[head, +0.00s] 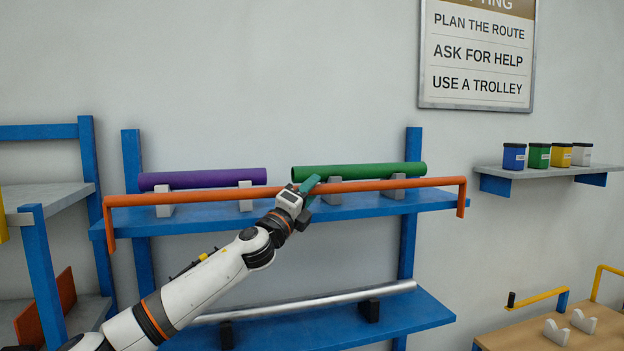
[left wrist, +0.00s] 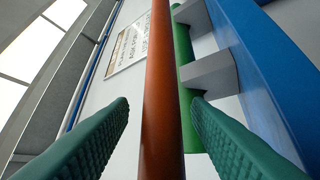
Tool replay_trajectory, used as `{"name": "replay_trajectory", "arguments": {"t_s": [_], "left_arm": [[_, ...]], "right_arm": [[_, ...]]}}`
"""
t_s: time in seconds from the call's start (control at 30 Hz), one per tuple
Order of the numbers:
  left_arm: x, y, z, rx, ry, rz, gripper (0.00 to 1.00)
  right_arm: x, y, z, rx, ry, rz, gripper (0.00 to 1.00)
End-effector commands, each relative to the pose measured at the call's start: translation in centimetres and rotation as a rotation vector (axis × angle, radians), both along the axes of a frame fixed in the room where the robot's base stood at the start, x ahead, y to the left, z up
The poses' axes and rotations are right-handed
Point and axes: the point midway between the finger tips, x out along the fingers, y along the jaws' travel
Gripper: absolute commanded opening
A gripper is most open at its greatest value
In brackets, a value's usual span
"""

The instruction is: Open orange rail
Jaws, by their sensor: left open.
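The orange rail (head: 400,184) runs across the front of the upper blue shelf in the head view, with its two ends bent down at the shelf's sides. My left gripper (head: 310,185) is at the rail near its middle. In the left wrist view the orange rail (left wrist: 163,90) passes between the two green fingers (left wrist: 160,115) of my left gripper. The fingers are open, with a gap visible on each side of the rail. My right gripper is not in view.
Behind the rail, a purple tube (head: 203,178) and a green tube (head: 360,170) lie on grey supports on the upper shelf (head: 350,207). A silver bar (head: 310,301) lies on the lower shelf (head: 415,318). A wall shelf with several jars (head: 514,156) is at the right.

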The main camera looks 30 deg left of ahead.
Motion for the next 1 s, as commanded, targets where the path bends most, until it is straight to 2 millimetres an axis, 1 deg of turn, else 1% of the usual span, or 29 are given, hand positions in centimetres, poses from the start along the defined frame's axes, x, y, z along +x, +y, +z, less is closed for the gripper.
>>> {"name": "replay_trajectory", "arguments": {"t_s": [0.03,0.13,0.43,0.47,0.7,0.73,0.9,1.0], "left_arm": [[0.52,-0.05,0.35,-0.001,0.001,0.000,0.44],[1.05,-0.06,0.46,0.001,0.001,0.000,0.44],[1.24,-0.09,0.39,0.001,0.002,-0.001,0.44],[1.24,-0.08,0.39,0.001,0.002,-0.001,0.41],[1.22,-0.07,0.39,0.001,0.001,0.000,0.02],[1.22,-0.07,0.39,0.001,0.001,0.000,0.00],[1.22,-0.06,0.35,0.001,0.001,0.000,0.00],[1.19,-0.10,0.22,0.007,-0.004,0.000,0.00]], "right_arm": [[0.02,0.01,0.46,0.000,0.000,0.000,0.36],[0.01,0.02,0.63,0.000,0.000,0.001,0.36],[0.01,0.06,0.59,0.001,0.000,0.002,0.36],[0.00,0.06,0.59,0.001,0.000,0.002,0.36],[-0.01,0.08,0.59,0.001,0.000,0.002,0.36],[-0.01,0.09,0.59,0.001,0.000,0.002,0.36],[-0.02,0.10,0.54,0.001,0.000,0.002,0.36],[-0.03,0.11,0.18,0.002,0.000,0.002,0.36]]}}
